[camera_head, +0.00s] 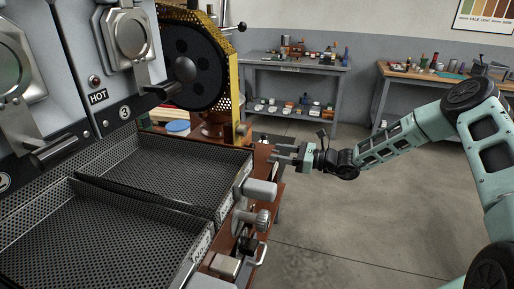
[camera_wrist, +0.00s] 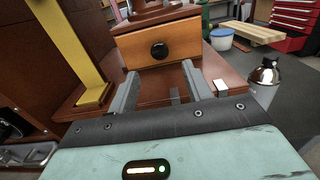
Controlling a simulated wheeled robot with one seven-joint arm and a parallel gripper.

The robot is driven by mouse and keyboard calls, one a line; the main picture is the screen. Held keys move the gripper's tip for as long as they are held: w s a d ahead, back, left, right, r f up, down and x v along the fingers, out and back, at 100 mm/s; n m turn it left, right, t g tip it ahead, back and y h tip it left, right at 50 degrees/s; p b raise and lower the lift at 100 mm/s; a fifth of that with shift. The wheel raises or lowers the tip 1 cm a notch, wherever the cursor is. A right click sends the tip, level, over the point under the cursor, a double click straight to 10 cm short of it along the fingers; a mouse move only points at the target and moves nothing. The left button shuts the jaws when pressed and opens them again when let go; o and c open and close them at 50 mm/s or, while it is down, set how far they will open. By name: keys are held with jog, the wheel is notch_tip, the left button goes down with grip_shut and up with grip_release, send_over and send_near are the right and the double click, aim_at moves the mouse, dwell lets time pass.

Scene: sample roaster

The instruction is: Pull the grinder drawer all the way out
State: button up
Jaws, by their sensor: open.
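The grinder drawer (camera_wrist: 185,42) shows in the wrist view as a light wooden front with a round black knob (camera_wrist: 158,50). It sits under a darker wooden top, and I cannot tell how far out it is. My gripper (camera_wrist: 160,72) is open, with one finger on each side below the knob. The fingers look apart from the knob and hold nothing. In the head view my gripper (camera_head: 284,154) is beside the roaster bench, pointing left. The drawer front cannot be made out there.
A yellow post (camera_wrist: 72,45) stands left of the drawer in the wrist view. A metal bottle (camera_wrist: 264,76) stands at right. In the head view, perforated cooling trays (camera_head: 150,165) lie left of my gripper. The grey floor (camera_head: 350,215) at right is clear.

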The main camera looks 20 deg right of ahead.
jog(key=p+x, duration=0.1)
jog(key=x, duration=0.7)
jog(key=shift+w+a, duration=0.1)
